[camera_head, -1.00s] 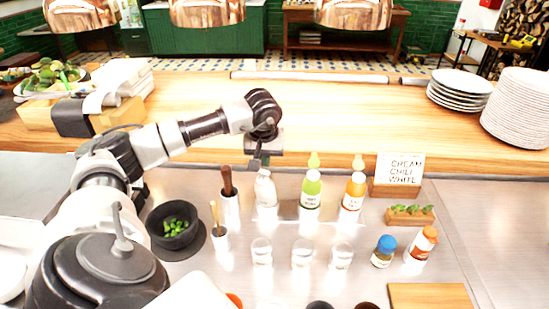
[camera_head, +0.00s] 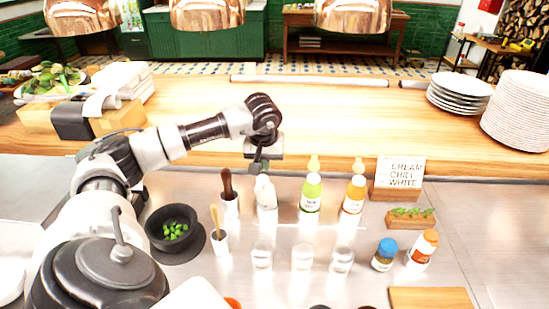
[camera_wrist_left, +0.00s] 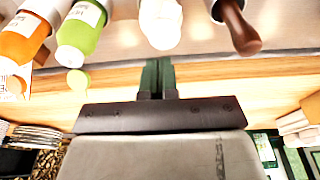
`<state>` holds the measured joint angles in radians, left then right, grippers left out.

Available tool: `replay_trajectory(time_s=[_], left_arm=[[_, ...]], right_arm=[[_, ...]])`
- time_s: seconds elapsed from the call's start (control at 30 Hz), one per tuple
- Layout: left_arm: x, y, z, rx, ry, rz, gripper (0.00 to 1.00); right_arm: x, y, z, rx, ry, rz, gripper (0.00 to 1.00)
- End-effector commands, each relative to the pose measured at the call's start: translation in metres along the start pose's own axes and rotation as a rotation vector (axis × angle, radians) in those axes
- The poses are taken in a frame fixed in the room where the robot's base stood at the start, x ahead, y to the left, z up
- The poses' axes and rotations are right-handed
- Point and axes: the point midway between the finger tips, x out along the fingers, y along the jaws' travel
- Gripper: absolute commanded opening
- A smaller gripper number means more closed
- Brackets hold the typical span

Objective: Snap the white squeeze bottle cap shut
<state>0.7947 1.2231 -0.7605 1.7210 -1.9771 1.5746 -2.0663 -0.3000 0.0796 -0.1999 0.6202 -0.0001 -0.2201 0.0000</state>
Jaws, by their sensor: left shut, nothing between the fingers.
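The white squeeze bottle (camera_head: 266,196) stands upright on the steel counter, at the left of a row with a green and an orange bottle. My left gripper (camera_head: 256,167) is shut and empty, pointing down just above and slightly left of the white bottle's top. In the left wrist view the white bottle (camera_wrist_left: 160,22) is at the top, close to the shut fingertips (camera_wrist_left: 157,66), with a small gap in the picture. Whether its cap is open or shut is too small to tell. My right gripper is not in view.
The green bottle (camera_head: 311,193) and orange bottle (camera_head: 354,194) stand to the right. A dark-handled tool in a white holder (camera_head: 230,207) stands close on the left. Several clear glasses (camera_head: 302,257) stand in front. A sign (camera_head: 400,172) is behind at right.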

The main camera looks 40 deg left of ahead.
Motion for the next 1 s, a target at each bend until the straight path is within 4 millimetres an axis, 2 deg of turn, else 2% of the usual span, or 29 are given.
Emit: replay_trajectory(time_s=[0.03,0.53,1.0], left_arm=[[-0.008,0.000,-0.002,0.000,0.001,0.000,0.00],[-0.047,0.000,-0.010,0.000,0.001,0.001,0.00],[-0.049,0.000,-0.010,0.000,0.000,0.000,0.00]], right_arm=[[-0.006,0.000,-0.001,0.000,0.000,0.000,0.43],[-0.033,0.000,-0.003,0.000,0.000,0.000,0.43],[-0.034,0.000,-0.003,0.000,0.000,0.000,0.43]])
